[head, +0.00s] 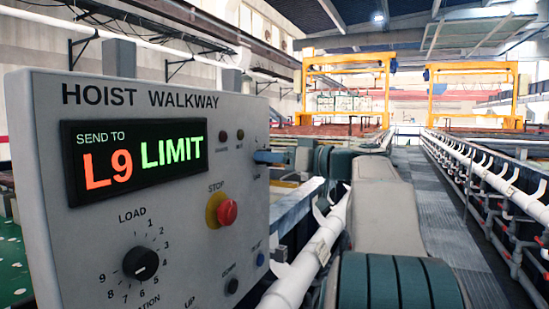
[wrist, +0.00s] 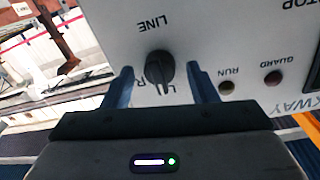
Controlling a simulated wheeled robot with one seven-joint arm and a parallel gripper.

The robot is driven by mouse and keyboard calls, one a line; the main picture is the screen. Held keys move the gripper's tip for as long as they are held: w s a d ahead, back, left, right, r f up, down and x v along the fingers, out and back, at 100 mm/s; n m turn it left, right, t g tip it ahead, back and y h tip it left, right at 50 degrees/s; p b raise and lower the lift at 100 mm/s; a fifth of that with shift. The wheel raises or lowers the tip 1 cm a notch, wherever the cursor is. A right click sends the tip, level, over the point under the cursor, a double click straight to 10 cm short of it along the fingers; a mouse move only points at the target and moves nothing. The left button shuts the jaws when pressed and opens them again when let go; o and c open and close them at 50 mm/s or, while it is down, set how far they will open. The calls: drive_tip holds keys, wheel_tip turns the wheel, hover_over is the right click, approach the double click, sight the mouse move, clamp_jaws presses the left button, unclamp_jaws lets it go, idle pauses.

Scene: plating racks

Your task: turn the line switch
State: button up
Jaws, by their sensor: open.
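The line switch (wrist: 160,70) is a black knob under the word LINE, which shows upside down in the wrist view. Letters L and R lie beside the knob, partly covered. My gripper (wrist: 161,76) is open. Its two blue fingers stand on either side of the knob, with gaps between knob and fingers. In the head view my gripper (head: 268,157) reaches in from the right to the edge of the grey control panel (head: 190,270). I cannot make out the knob there. The panel's display (head: 135,160) reads SEND TO L9 LIMIT.
The panel has a red stop button (head: 227,212), a black load dial (head: 141,263) and RUN and GUARD lamps (wrist: 250,82). A grated walkway (head: 435,210) runs back on the right beside white pipes. Yellow hoist frames (head: 345,62) stand far off.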

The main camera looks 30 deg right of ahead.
drive_tip(key=c, duration=1)
drive_tip(key=shift+m, duration=0.3)
drive_tip(key=m+p, duration=0.4)
drive_tip(key=m, duration=0.7)
drive_tip(key=shift+d+r+g, duration=0.1)
drive_tip(key=shift+g, duration=0.3)
drive_tip(key=o, duration=1)
